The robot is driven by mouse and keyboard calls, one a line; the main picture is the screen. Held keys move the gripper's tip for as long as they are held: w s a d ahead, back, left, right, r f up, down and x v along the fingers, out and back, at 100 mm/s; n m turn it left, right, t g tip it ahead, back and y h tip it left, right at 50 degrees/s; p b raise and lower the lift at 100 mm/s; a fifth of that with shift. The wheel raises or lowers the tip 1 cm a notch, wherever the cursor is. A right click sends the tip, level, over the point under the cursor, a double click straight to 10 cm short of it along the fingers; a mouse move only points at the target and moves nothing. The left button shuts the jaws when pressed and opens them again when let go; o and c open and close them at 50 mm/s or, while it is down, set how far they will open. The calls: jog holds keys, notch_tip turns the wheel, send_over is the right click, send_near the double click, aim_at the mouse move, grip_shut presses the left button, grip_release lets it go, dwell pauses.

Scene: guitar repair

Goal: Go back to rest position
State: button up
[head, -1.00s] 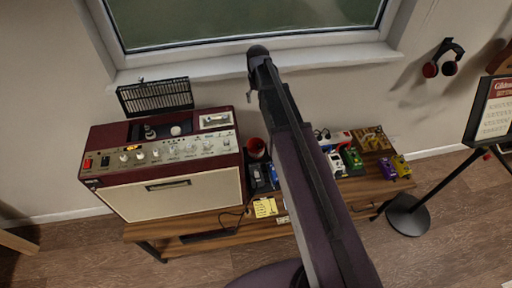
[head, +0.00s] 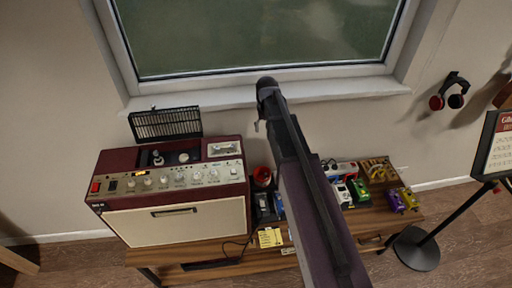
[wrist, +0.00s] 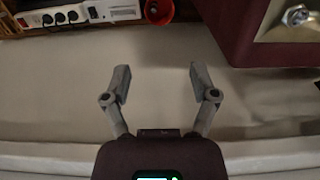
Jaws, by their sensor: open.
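My gripper (wrist: 161,80) is open in the wrist view. Its two fingers stand well apart with nothing between them, over the pale wall. In the head view my arm reaches from the bottom up toward the window sill, and the fingers are mostly hidden at its far end.
A dark red amplifier (head: 180,189) stands on the wooden bench (head: 215,262), left of my arm; its corner shows in the wrist view (wrist: 270,50). A red cup (head: 262,177), a yellow note (head: 270,238) and colored pedals (head: 396,202) are nearby. A stand (head: 420,250) is at right.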

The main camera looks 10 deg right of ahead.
jog(key=s+d+f+b, duration=0.1)
jog(key=s, duration=1.9)
jog(key=shift+s, duration=0.15)
